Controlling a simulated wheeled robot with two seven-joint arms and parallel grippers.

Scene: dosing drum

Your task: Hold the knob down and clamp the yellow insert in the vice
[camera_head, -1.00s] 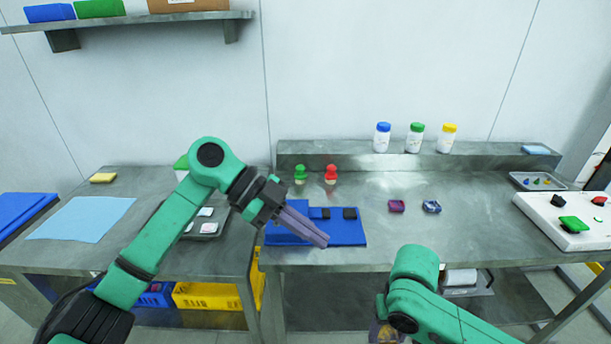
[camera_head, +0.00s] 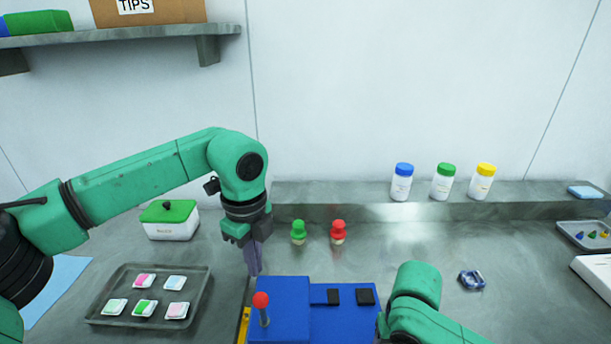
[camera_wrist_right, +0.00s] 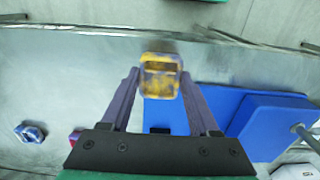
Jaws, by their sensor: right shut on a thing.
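The yellow insert (camera_wrist_right: 160,80) is between the purple fingers of my right gripper (camera_wrist_right: 160,85) in the right wrist view, which are shut on it; it looks blurred. It is above or near the blue vice (camera_head: 285,300), whose base also shows in the wrist view (camera_wrist_right: 265,118). The vice has two black jaw pads (camera_head: 350,297) with a gap between them. A red ball knob (camera_head: 261,299) stands upright on a stem at the vice's left. My left gripper (camera_head: 254,268) points down just behind and left of the knob, apart from it, its fingers together and empty.
A blue insert (camera_head: 471,280) lies right of my right arm. A green and a red figure (camera_head: 338,232) stand behind the vice. A tray of colored pieces (camera_head: 150,295) and a green-lidded box (camera_head: 170,220) are at left. Capped bottles (camera_head: 443,182) stand on the back ledge.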

